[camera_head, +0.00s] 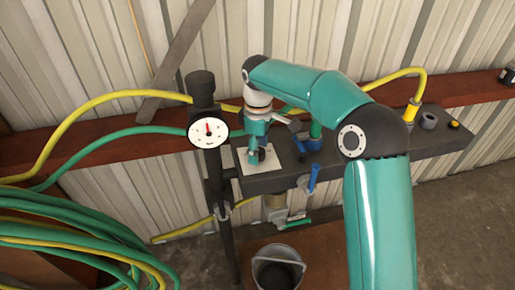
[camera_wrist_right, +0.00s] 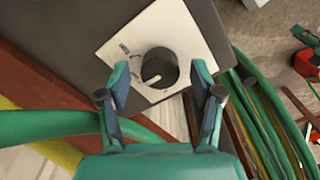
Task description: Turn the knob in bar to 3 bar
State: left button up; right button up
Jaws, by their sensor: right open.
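The dark round knob (camera_wrist_right: 158,66) sits on a pale square plate (camera_wrist_right: 182,27) with printed marks in the right wrist view. A white line on the knob points to the lower left of that picture. My right gripper (camera_wrist_right: 161,79) is open, a finger on either side of the knob with gaps showing. In the head view my right gripper (camera_head: 256,148) reaches down over the plate (camera_head: 243,165) and partly hides the knob. A white round gauge (camera_head: 209,133) stands left of it, its needle pointing about upward; its figures are too small to read. My left gripper is out of view.
A dark bench (camera_head: 277,182) carries the plate, with blue-handled valves (camera_head: 312,180) to its right. Yellow and green hoses run along the wall and coil (camera_head: 60,245) at the left. A grey bucket (camera_head: 262,259) stands below.

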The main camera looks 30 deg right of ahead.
jog(key=c, duration=1.1)
jog(key=shift+c, duration=0.2)
jog(key=shift+m, duration=0.4)
jog(key=shift+r+m+p, duration=0.1)
jog(key=shift+m+p, duration=0.45)
jog(key=shift+m, duration=0.25)
jog(key=m, duration=0.2)
jog(key=shift+m+p, duration=0.3)
jog(key=shift+p, duration=0.1)
jog(key=m+p, duration=0.1)
jog(key=m, duration=0.5)
jog(key=shift+w, duration=0.1)
